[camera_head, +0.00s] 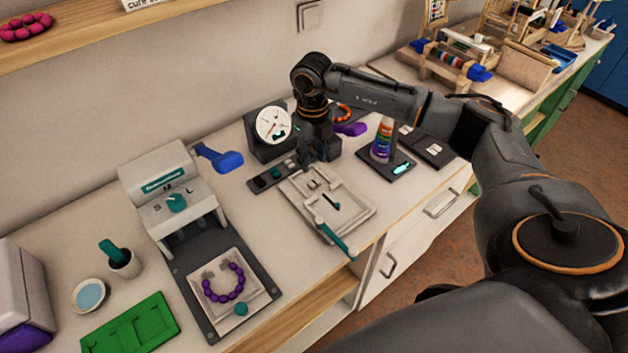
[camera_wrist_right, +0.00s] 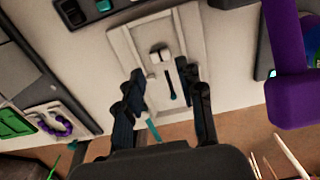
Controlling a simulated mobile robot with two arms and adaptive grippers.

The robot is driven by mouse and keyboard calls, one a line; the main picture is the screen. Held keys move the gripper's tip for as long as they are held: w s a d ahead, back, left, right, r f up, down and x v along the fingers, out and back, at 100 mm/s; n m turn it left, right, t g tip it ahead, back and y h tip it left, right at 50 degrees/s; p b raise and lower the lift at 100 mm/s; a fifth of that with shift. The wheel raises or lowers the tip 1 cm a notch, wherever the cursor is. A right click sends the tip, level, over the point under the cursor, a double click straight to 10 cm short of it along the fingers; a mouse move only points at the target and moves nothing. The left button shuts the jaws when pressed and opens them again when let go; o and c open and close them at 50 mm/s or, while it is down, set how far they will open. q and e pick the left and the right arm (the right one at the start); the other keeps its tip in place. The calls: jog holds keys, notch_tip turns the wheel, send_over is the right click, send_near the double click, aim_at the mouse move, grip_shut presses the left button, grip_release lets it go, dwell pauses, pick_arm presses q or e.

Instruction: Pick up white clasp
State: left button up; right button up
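A small white piece that looks like the white clasp (camera_head: 315,183) lies at the back part of a pale tray (camera_head: 352,207). In the right wrist view the white clasp (camera_wrist_right: 160,54) shows just beyond my fingertips, near the middle of the tray (camera_wrist_right: 122,45). My right gripper (camera_head: 321,157) points down over the back end of the tray. In the right wrist view its two fingers (camera_wrist_right: 162,76) are spread apart with nothing held between them. Its exact height above the clasp is hard to tell. My left gripper is not in view.
A dial gauge (camera_head: 271,125) and a dark strip of small tiles (camera_head: 272,176) stand close behind and left of the tray. A purple-handled tool (camera_head: 350,129) and a rainbow-labelled bottle (camera_head: 382,140) are to the right. A teal-handled lever (camera_head: 336,238) sits at the tray's front.

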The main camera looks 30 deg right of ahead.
aim_at(314, 182)
jog(key=shift+f, duration=0.6)
jog(key=shift+w+f, duration=0.1)
jog(key=shift+f, duration=0.15)
jog(key=f+p, duration=0.1)
jog(key=f, duration=0.1)
jog(key=s+f+p, duration=0.1)
jog(key=f, duration=0.1)
jog(key=shift+f, duration=0.6)
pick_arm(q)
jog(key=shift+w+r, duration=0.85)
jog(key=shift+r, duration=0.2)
pick_arm(e)
jog(key=c, duration=0.5)
